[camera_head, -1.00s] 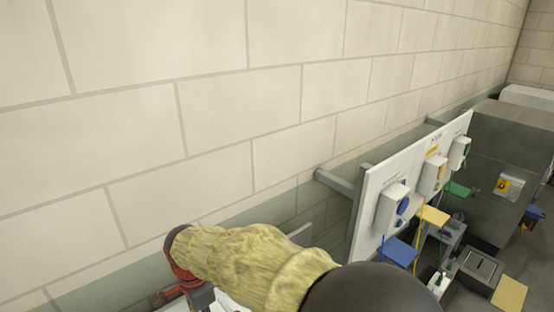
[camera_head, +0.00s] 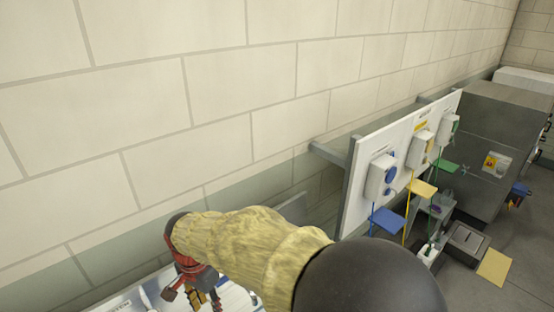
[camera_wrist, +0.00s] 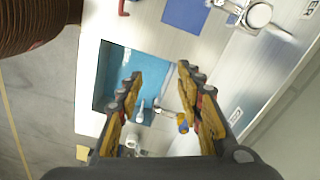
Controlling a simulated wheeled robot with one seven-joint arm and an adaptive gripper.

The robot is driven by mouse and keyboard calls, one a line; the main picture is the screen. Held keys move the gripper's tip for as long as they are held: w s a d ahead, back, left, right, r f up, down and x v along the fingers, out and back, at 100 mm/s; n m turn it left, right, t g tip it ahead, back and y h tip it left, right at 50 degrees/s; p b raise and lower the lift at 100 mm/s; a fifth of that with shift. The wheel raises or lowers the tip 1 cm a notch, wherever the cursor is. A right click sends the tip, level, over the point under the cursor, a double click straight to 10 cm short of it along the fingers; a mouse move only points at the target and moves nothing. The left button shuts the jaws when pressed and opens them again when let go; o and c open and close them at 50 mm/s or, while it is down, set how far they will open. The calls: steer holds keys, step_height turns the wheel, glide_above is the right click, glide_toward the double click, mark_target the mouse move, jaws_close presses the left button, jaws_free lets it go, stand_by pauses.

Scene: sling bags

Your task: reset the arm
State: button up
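My gripper (camera_wrist: 160,88) is open in the wrist view, its two yellow-and-black fingers spread wide with nothing held between them. It hangs above a white counter (camera_wrist: 88,105) with a blue-lined recess (camera_wrist: 152,66). Small white fittings and a blue-and-yellow item (camera_wrist: 183,125) show between and below the fingers, apart from them as far as I can tell. In the head view my arm, in a yellowish sleeve, reaches down and left, and the red-and-black gripper (camera_head: 195,290) is at the lower left near the wall.
A white board (camera_head: 352,205) with dispensers and blue, yellow and green flaps stands right of my arm. Grey cabinets (camera_head: 500,135) stand behind it. A pale brick wall (camera_head: 220,80) runs along the left. A brown rounded object (camera_wrist: 40,20) is at the wrist view's upper left.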

steer(key=s+d+f+n+t+b, duration=0.1)
steer(key=s+d+n+t+b, duration=0.1)
steer(key=s+d+b, duration=0.2)
steer(key=s+d+f+n+t+b, duration=0.1)
steer(key=s+d+b, duration=0.3)
steer(key=d+b, duration=0.6)
steer(key=s+d+f+n+t+b, duration=0.2)
steer(key=d+b, duration=0.5)
steer(key=d, duration=1.6)
steer(key=shift+s+f+n+t, duration=0.35)
steer(key=shift+s+f, duration=0.25)
steer(key=shift+s, duration=0.6)
